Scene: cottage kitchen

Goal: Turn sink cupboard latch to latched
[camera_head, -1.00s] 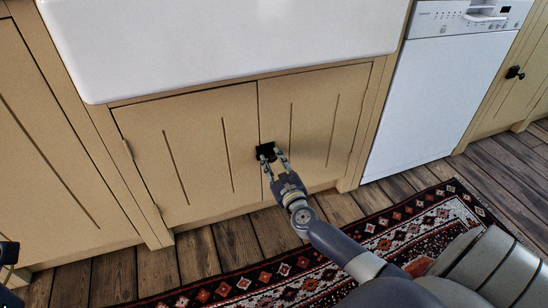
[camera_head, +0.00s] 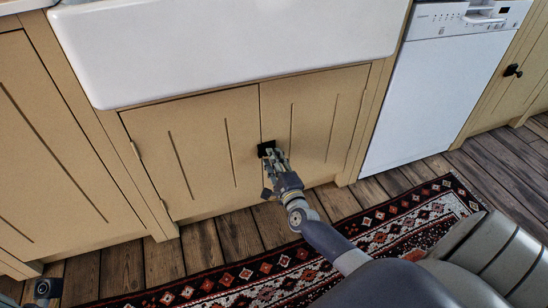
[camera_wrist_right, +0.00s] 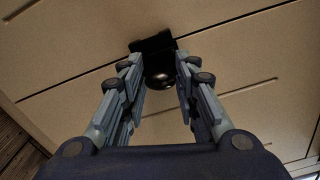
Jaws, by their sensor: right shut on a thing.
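The sink cupboard latch (camera_head: 265,148) is a small black fitting at the seam between the two cream cupboard doors, under the white sink. In the right wrist view its black plate (camera_wrist_right: 152,43) and round dark knob (camera_wrist_right: 160,79) show between the fingers. My right gripper (camera_head: 271,157) is at the latch, its fingers shut on the knob from both sides. The fingers partly hide the latch in the head view, so its exact turn is hard to tell. A part of what looks like my left gripper (camera_head: 45,290) shows at the bottom left corner, away from the latch.
The left door (camera_head: 195,160) and right door (camera_head: 325,110) look closed. The white sink (camera_head: 230,50) overhangs above them. A white dishwasher (camera_head: 430,90) stands to the right. A patterned rug (camera_head: 245,275) lies on the plank floor in front.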

